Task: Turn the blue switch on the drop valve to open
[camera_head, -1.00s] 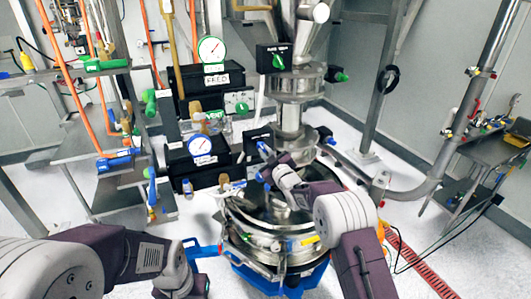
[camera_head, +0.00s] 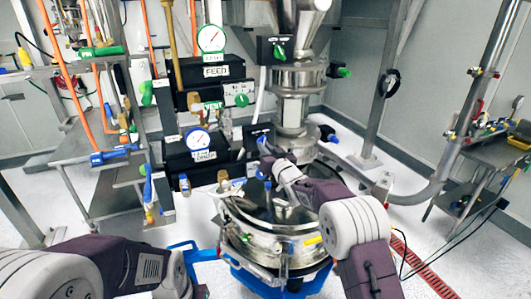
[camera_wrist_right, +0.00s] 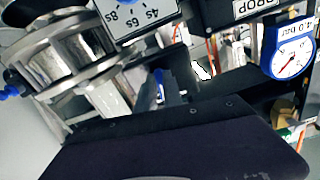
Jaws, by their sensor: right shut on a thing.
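The drop valve's black switch box (camera_head: 257,131) stands left of the steel column, behind the sifter. Its blue switch (camera_wrist_right: 160,88) shows as a small blue piece at the jaws in the right wrist view; most of it is hidden. My right gripper (camera_head: 264,156) reaches up to the box front and is shut on the blue switch. Whether the switch is turned cannot be read, as the gripper covers the face. My left gripper (camera_head: 192,286) hangs low at the front left, away from the box; its fingertips do not show clearly.
The round steel sifter (camera_head: 270,239) on a blue base stands below my right forearm. Left of the box are the drop gauge (camera_head: 198,140) and the feed gauge (camera_head: 211,38). A white dial (camera_wrist_right: 140,15) shows near the jaws in the wrist view. A steel pipe rises at right.

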